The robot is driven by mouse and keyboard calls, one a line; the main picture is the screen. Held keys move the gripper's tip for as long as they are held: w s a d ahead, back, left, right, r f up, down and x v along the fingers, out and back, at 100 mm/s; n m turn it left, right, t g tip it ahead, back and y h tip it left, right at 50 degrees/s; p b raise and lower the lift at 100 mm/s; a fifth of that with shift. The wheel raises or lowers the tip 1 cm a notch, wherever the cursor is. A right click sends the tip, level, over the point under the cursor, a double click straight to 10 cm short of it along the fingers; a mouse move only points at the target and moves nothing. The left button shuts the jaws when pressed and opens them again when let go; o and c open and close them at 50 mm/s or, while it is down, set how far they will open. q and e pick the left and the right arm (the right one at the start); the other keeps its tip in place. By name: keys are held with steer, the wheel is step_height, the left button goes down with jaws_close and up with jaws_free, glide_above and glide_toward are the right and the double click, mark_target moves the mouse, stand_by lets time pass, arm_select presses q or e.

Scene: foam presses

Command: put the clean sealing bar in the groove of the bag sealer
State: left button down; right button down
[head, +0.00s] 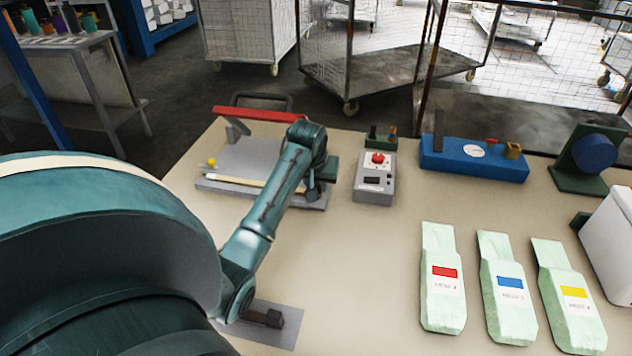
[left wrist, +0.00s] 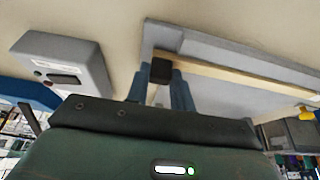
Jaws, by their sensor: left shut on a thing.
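The bag sealer (head: 235,160) stands at the back left of the table, a grey base with its red-handled lever (head: 262,114) raised. A pale sealing bar (head: 240,181) lies along the front of the base; it also shows in the left wrist view (left wrist: 240,75). My left gripper (left wrist: 164,76) is shut on the dark block at the bar's end, at the base's corner. My arm hides part of the bar in the head view. I cannot tell whether the bar sits fully in the groove. My right gripper is not in view.
A grey plate (head: 285,334) with a dark block (head: 270,318) lies at the front, partly behind my arm. A control box (head: 374,188) with a red button stands right of the sealer. A blue unit (head: 470,160) and several pale green bags (head: 442,300) are further right.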

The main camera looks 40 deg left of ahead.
arm_select(q)
steer(key=c, duration=1.2)
jaws_free()
steer(key=shift+r, duration=0.15)
steer(key=v, duration=1.1)
steer(key=shift+s+r, duration=0.2)
steer(key=shift+r, duration=0.15)
steer(key=shift+d, duration=0.1)
